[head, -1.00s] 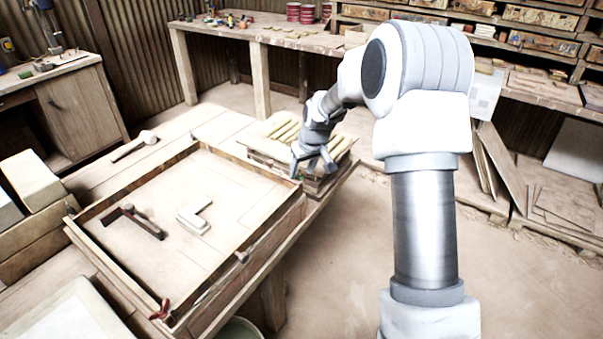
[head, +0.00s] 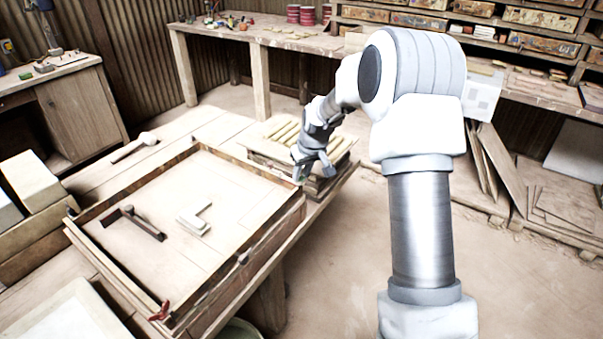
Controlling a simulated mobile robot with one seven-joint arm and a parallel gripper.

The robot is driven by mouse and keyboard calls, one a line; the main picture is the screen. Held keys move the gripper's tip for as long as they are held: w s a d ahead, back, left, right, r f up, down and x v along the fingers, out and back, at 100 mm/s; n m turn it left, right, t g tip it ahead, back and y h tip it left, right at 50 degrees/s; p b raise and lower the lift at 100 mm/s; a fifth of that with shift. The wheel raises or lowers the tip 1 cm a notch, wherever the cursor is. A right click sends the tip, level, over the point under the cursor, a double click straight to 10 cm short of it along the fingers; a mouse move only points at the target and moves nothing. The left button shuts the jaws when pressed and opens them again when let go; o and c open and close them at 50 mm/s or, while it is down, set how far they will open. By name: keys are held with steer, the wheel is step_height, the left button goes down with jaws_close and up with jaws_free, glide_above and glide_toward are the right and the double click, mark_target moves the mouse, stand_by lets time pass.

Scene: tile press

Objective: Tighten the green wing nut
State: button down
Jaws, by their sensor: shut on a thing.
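My gripper (head: 302,178) points down at the right corner of the wooden frame (head: 273,233), the corner nearest the stacked boards. Its fingers are shut at that corner, where they cover what they hold; the green wing nut itself cannot be made out there. A red wing nut (head: 160,311) sits at the frame's near corner, well away from my gripper. A small dull fitting (head: 243,258) sits midway along the frame's near right side.
Inside the frame lie a dark L-shaped tool (head: 140,224) and a pale L-shaped block (head: 195,217). A mallet (head: 135,147) lies on the bench behind the frame. Stacked boards with pale strips (head: 283,133) stand close behind my gripper. Floor at right is open.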

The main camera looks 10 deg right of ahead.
steer(key=shift+a+m, duration=0.1)
steer(key=shift+m, duration=0.2)
steer(key=m+h, duration=0.1)
steer(key=m, duration=0.1)
steer(key=shift+a+m+b, duration=0.15)
steer(key=shift+m+b, duration=0.15)
steer(key=shift+b, duration=0.05)
steer(key=m+h, duration=0.1)
steer(key=m, duration=0.1)
steer(key=shift+a+m, duration=0.1)
steer(key=shift+m, duration=0.2)
steer(key=m+h, duration=0.1)
steer(key=m, duration=0.2)
steer(key=m+g+h+p, duration=0.1)
steer(key=m, duration=0.2)
steer(key=shift+w+a, duration=0.1)
steer(key=c, duration=0.8)
jaws_free()
steer(key=shift+o, duration=0.2)
